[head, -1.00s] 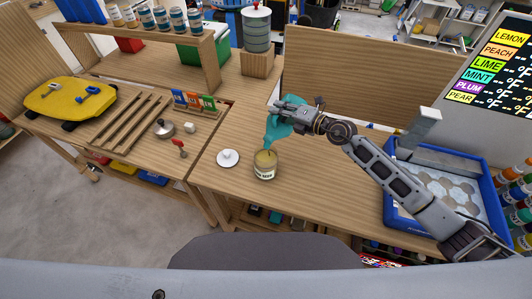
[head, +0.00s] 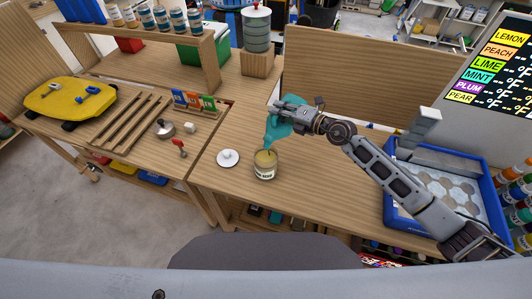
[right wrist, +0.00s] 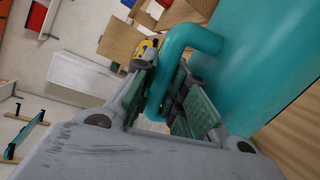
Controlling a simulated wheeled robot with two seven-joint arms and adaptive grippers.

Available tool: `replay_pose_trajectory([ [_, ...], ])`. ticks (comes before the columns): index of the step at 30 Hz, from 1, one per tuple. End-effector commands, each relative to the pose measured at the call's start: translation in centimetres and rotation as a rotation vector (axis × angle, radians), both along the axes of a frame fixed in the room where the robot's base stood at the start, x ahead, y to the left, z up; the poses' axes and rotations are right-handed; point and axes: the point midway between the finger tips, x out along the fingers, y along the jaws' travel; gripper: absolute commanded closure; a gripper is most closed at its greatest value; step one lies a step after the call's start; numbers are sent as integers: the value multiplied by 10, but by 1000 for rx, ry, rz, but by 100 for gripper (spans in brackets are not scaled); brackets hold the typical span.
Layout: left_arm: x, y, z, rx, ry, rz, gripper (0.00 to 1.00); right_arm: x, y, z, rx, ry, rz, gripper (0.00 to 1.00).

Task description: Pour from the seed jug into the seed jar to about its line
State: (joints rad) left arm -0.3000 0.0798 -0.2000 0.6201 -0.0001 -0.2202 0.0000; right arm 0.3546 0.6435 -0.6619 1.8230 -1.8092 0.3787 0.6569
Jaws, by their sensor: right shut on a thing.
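The teal seed jug (head: 283,127) is in my right gripper (head: 292,105), tilted with its spout end down over the seed jar. The right wrist view shows my right gripper (right wrist: 170,100) shut around the jug's teal handle (right wrist: 178,65), with the jug body (right wrist: 270,60) beside it. The seed jar (head: 265,167) stands upright on the table, with tan contents and a pale label. Its line cannot be made out at this size. A thin stream between spout and jar is too small to tell clearly. My left gripper is not in view.
A white round lid (head: 228,158) lies left of the jar. A blue tray (head: 400,215) stands at the right of the table (head: 320,210). A wooden panel (head: 350,80) stands behind. A small pot (head: 164,129) and wooden slats are on the left table.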

Motion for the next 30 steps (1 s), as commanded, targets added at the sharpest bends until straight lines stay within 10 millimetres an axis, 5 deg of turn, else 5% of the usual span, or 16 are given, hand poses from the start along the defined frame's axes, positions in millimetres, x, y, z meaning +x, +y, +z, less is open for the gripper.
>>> replay_pose_trajectory([
  [22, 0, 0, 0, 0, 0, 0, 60, 11, -7, -6, 54, 66, -2, 100],
  [30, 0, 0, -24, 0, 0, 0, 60, 21, -15, -20, 112, 145, 1, 100],
])
